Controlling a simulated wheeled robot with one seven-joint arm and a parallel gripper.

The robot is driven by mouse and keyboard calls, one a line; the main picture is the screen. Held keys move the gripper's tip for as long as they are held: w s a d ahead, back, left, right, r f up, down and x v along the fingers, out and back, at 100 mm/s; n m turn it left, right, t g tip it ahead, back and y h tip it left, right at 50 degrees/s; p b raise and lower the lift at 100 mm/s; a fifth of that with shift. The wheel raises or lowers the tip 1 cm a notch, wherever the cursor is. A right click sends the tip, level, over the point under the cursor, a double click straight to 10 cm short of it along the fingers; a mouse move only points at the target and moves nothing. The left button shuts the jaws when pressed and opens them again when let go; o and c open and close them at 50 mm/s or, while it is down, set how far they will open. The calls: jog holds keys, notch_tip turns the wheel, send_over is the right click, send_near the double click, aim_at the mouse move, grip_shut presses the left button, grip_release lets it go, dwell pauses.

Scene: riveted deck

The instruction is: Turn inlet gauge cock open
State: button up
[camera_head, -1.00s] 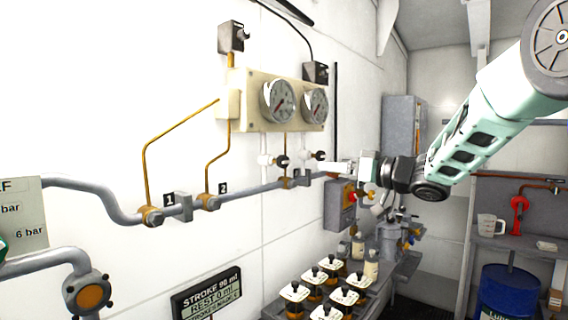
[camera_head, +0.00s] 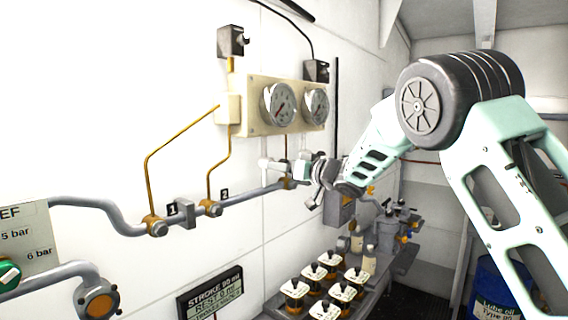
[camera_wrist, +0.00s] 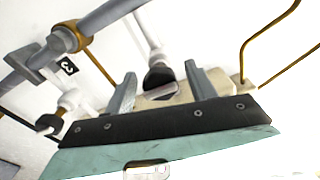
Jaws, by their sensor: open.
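My gripper (camera_head: 292,168) is at the wall below two round gauges, the left gauge (camera_head: 279,103) and the right gauge (camera_head: 316,106). In the wrist view its two grey fingers (camera_wrist: 160,70) are spread open. A gauge cock with a black handle (camera_wrist: 159,77) on a white stem shows between the fingers, with gaps on both sides. A second white cock with a black handle (camera_wrist: 48,123) lies outside the fingers, at the left. A white cock body (camera_head: 264,165) shows left of my gripper in the head view. No label here tells which cock is the inlet one.
A grey pipe (camera_head: 110,219) runs along the wall below the gauges, with brass tubes (camera_head: 183,134) rising from it. A shelf below holds several labelled jars (camera_head: 327,312). A blue drum (camera_head: 490,285) stands at the right.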

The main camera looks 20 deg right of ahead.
jog(key=c, duration=1)
jog(key=shift+f+b, duration=0.1)
jog(key=shift+b, duration=0.3)
jog(key=n+b, duration=0.3)
jog(key=shift+f, duration=0.1)
jog(key=n+b, duration=0.4)
jog(key=n, duration=0.1)
jog(key=shift+w+n+b, duration=0.1)
jog(key=shift+n+b, duration=0.2)
jog(key=n+b, duration=0.4)
jog(key=n, duration=0.1)
jog(key=shift+d, duration=0.1)
jog(key=shift+r+n+b, duration=0.2)
jog(key=shift+n+b, duration=1.15)
jog(key=shift+n, duration=0.75)
